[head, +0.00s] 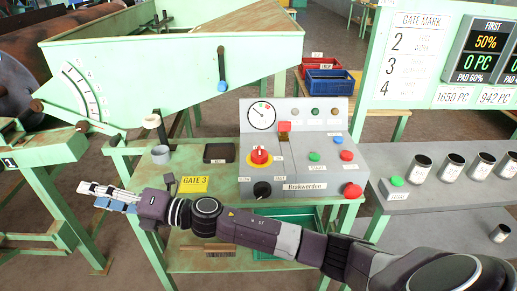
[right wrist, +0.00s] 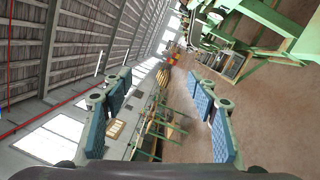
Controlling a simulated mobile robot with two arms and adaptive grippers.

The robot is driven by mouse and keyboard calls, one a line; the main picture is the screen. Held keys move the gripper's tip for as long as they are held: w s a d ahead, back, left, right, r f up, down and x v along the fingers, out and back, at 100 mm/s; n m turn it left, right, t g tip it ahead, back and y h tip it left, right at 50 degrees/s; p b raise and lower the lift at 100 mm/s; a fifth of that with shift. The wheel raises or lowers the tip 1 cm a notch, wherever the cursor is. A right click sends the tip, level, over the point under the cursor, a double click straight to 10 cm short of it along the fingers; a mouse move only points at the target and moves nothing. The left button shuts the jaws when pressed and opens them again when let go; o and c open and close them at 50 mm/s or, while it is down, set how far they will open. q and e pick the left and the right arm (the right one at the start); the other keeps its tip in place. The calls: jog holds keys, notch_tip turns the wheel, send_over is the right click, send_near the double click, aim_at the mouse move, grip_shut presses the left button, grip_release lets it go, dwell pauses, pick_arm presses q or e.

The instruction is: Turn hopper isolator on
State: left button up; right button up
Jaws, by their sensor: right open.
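A grey control box (head: 295,125) stands on the green bench in the head view. On its front is a red rotary switch on a yellow plate (head: 259,156), which looks like an isolator; its small labels are too small to read, so I cannot tell which switch is the hopper isolator. A black knob (head: 262,189) sits lower left on the box. My right gripper (head: 105,196) is open and empty, left of the bench and well apart from the box. Its spread blue-padded fingers show in the right wrist view (right wrist: 160,90). My left gripper is out of view.
My right arm crosses in front of the bench, below the box. A yellow GATE 3 sign (head: 194,184), a grey cup (head: 161,154) and a dark tray (head: 219,153) are left of the box.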

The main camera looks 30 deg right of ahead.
jog(key=s+a+r+n+g+y, duration=0.1)
jog(key=a+n+g, duration=0.1)
jog(key=n+g, duration=0.35)
notch_tip(320, 180, up, 4)
jog(key=n+g+h, duration=0.7)
jog(key=n+h, duration=0.6)
jog(key=h, duration=0.3)
send_over(259, 150)
jog(key=shift+a+r+p, duration=0.1)
jog(key=shift+r+p, duration=0.1)
jog(key=shift+p, duration=0.2)
jog(key=shift+s+d+f, duration=0.15)
jog(key=shift+d+f, duration=0.05)
jog(key=shift+f, duration=0.1)
notch_tip(259, 150, down, 7)
jog(key=shift+a+r+p, duration=0.1)
jog(key=shift+p, duration=0.75)
jog(key=shift+c, duration=0.6)
